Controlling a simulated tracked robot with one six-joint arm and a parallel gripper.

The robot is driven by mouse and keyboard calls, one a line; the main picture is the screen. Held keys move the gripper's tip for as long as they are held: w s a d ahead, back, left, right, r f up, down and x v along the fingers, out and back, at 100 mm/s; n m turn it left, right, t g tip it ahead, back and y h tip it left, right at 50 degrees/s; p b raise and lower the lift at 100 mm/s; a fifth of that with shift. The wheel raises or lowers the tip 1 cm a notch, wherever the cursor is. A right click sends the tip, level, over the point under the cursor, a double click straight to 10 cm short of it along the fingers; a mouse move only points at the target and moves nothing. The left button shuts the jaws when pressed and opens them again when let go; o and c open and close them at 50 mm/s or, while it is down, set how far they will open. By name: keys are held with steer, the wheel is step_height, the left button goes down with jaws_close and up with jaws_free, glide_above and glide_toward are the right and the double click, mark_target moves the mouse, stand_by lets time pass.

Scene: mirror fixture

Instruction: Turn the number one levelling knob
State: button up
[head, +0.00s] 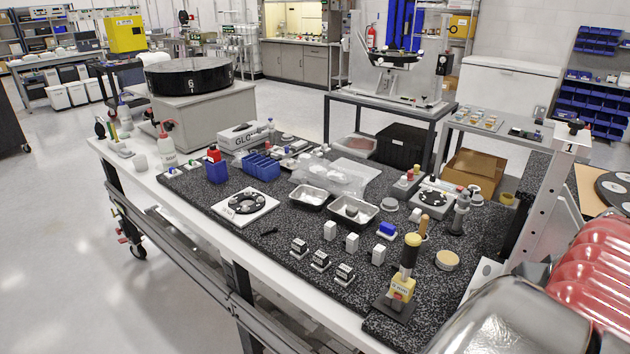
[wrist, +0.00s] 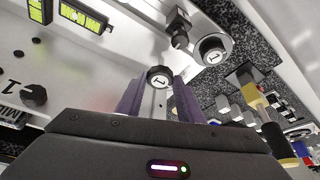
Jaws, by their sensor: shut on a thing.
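A black knob (wrist: 35,95) sits on a pale panel at the left beside a printed 1. In the head view, a grey post (head: 545,195) carries a plate marked 1 (head: 570,148). My gripper cannot be made out there.
A yellow and black handled tool (wrist: 268,115) is at the right. In the head view, a speckled black slab (head: 290,225) holds trays, blocks and small parts, crowded near the post.

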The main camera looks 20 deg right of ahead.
steer(key=shift+s+a+f, duration=0.1)
steer(key=shift+f, duration=0.05)
steer(key=o, duration=1.1)
steer(key=shift+c, duration=0.2)
steer(key=shift+r, duration=0.6)
steer(key=v, duration=0.6)
steer(key=shift+s+r, duration=0.2)
steer(key=shift+a, duration=0.15)
